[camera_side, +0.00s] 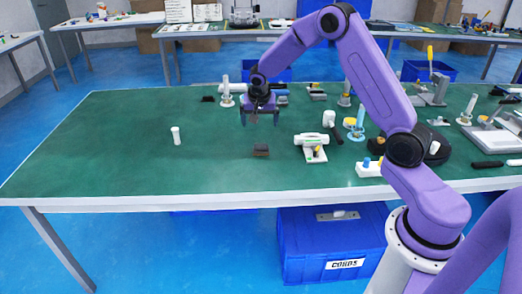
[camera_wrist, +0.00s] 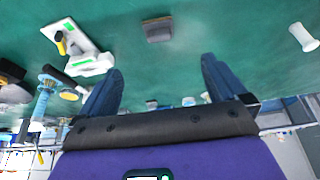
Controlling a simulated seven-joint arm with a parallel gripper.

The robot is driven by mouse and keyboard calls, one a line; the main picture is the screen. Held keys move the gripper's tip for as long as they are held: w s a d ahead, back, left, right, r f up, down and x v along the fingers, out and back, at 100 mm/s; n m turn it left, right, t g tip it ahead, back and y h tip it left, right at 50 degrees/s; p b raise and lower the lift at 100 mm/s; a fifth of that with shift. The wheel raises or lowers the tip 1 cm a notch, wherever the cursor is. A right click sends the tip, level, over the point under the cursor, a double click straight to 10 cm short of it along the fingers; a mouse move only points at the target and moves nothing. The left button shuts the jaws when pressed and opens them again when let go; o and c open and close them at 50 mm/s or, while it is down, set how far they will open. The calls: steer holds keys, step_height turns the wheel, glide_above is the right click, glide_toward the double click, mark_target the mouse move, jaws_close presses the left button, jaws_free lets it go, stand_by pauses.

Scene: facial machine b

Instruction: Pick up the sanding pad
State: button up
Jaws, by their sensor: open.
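A small dark brown block, which looks like the sanding pad (camera_side: 261,150), lies on the green table in the side view. It also shows near the top middle of the wrist view (camera_wrist: 158,30). My gripper (camera_side: 259,118) is open and empty, above the table and farther back than the block, pointing down. In the wrist view my two fingers (camera_wrist: 162,66) are spread wide, with the block beyond their tips and apart from them. Nothing hides the block.
A white bottle-like cylinder (camera_side: 176,136) stands left of the block. A white device with green parts (camera_side: 312,147) sits close on its right. Several tools crowd the table's right side and back. The left and front left of the green table (camera_side: 90,150) are clear.

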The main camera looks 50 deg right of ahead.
glide_toward(261, 143)
steer(key=x, duration=0.3)
steer(key=a+x, duration=0.1)
steer(key=x, duration=0.1)
steer(key=shift+s+f, duration=0.25)
steer(key=shift+d+x, duration=0.2)
steer(key=shift+x, duration=1.2)
steer(key=shift+d+x, duration=0.25)
steer(key=shift+x, duration=1.1)
steer(key=shift+w+r, duration=0.2)
steer(key=shift+r, duration=0.05)
steer(key=c, duration=1.1)
